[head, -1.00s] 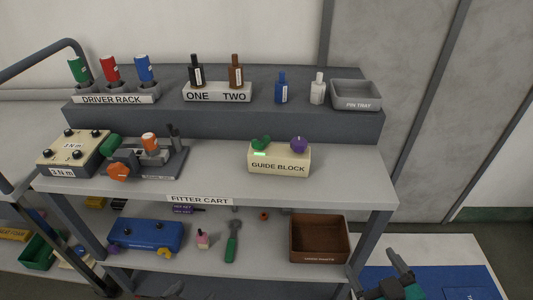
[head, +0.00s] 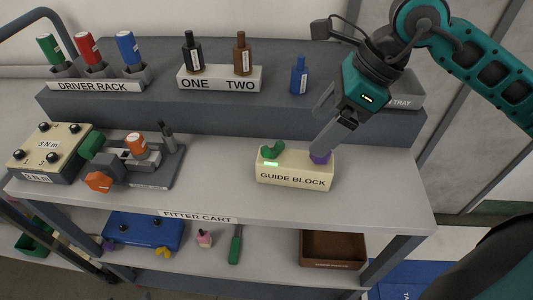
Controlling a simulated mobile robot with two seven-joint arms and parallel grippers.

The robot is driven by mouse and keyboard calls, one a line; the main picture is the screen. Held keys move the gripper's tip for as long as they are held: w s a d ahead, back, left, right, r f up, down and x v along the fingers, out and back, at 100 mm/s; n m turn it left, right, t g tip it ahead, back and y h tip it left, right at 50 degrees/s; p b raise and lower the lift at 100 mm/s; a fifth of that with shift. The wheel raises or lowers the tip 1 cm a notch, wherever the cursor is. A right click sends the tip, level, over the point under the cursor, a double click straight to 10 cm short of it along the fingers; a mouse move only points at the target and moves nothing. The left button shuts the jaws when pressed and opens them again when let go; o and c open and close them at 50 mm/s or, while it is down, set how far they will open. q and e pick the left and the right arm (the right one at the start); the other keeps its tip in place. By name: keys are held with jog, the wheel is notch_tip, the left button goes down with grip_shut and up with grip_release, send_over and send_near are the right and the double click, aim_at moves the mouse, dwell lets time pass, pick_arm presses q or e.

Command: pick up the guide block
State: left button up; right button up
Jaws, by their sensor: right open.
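The guide block (head: 294,172) is a cream box labelled "GUIDE BLOCK" on the cart's middle shelf. A green piece (head: 272,150) and a purple knob (head: 320,158) stand on its top, beside a lit green mark on its upper left edge. My right gripper (head: 322,128) is open and comes down from the upper right, above the block's right end. Its fingers partly cover the purple knob; I cannot tell whether they touch it. My left gripper is not in view.
Bottles, the driver rack (head: 95,84) and a partly hidden pin tray (head: 408,100) stand on the raised step behind. The shelf right of the block is clear.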

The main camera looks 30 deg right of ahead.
aim_at(296, 158)
jog(key=shift+w+d+r+h, duration=0.1)
jog(key=shift+w+d+h, duration=0.3)
jog(key=shift+d, duration=0.15)
jog(key=shift+w+f, duration=0.1)
jog(key=shift+f, duration=0.15)
jog(key=x, duration=1.2)
jog(key=shift+f, duration=0.15)
jog(key=shift+d, duration=0.1)
jog(key=c, duration=1.2)
jog(key=shift+c, duration=0.5)
